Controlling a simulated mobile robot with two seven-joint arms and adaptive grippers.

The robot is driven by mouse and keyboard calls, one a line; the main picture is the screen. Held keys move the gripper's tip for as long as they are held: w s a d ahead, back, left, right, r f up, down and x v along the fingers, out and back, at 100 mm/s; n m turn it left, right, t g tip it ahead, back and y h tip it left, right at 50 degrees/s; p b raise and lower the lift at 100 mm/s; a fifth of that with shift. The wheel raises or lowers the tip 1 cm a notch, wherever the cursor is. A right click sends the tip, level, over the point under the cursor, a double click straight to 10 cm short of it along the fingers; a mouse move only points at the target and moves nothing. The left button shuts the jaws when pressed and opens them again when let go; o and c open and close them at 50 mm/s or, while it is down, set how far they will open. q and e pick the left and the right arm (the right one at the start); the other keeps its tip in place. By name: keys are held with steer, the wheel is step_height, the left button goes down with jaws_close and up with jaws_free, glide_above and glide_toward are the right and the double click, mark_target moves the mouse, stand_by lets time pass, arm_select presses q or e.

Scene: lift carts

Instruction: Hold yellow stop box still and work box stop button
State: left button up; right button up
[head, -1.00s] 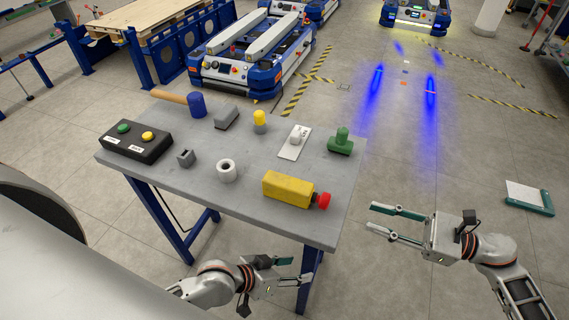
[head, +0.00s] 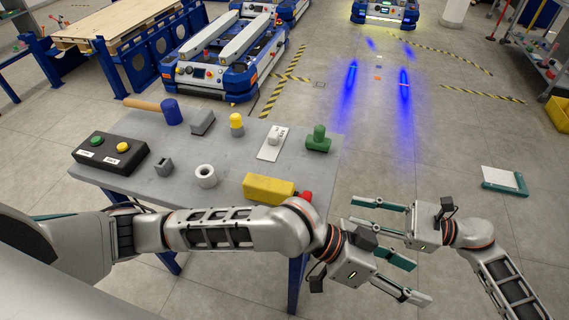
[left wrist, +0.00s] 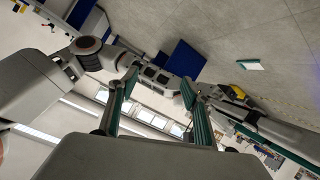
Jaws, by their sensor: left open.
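The yellow stop box (head: 268,186) lies on the grey table at its front right. Its red stop button (head: 304,197) points right, and my left arm covers part of the button's lower side. My left gripper (head: 420,283) is open and empty, past the table's right front corner and to the right of and below the box in the head view. It also shows open in the left wrist view (left wrist: 157,80). My right gripper (head: 352,211) is open and empty, right of the button and apart from it, its fingers pointing left.
The table (head: 225,165) also holds a black two-button box (head: 110,151), a mallet (head: 170,112), a white ring (head: 205,176), a green part (head: 318,139) and several small parts. My arms are close together at the right front.

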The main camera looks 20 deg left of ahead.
arm_select(q)
steer(key=w+d+r+m, duration=0.1)
steer(key=w+d+r, duration=0.1)
steer(key=w+r, duration=0.35)
steer(key=m+y, duration=0.4)
steer(key=y, duration=0.7)
glide_toward(262, 182)
steer(key=d+f, duration=0.1)
steer(key=d, duration=0.1)
steer(key=w+d+f, duration=0.1)
steer(key=d+f, duration=0.1)
steer(key=d, duration=0.1)
steer(key=d+f, duration=0.2)
steer(key=d, duration=0.1)
steer(key=shift+w+d+f, duration=0.1)
steer(key=shift+w, duration=0.05)
steer(key=shift+y, duration=0.9)
steer(key=a, duration=0.5)
steer(key=shift+s+a+r, duration=0.35)
steer(key=shift+a+r, duration=0.05)
steer(key=shift+s+a+f, duration=0.1)
steer(key=shift+a, duration=0.2)
steer(key=shift+f, duration=3.8)
steer(key=c, duration=0.4)
